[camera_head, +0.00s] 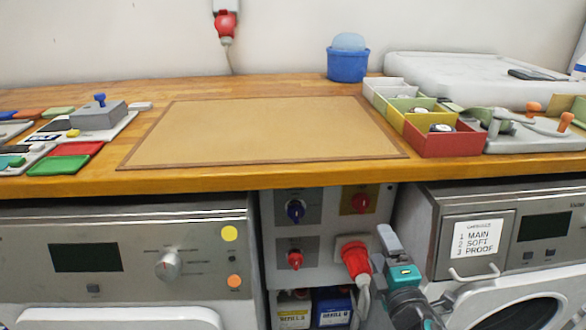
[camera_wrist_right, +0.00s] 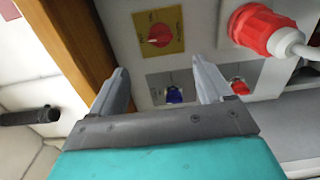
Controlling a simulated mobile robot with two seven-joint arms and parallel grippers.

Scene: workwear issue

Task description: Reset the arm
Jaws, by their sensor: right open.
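My right gripper (camera_head: 388,246) is in the lower middle of the head view, below the table edge and in front of the panel between the two machines. In the right wrist view its two grey fingers (camera_wrist_right: 160,85) stand apart with nothing between them. Beyond them is the panel with a red knob on a yellow plate (camera_wrist_right: 158,35) and a blue knob (camera_wrist_right: 174,94). My left gripper is not in view.
A red plug (camera_head: 356,258) sits in the panel close to my right gripper. The wooden table edge (camera_head: 300,178) lies above it. A brown mat (camera_head: 260,130) lies bare on the table. Coloured bins (camera_head: 445,143) stand right of it. Machines (camera_head: 130,255) flank the panel.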

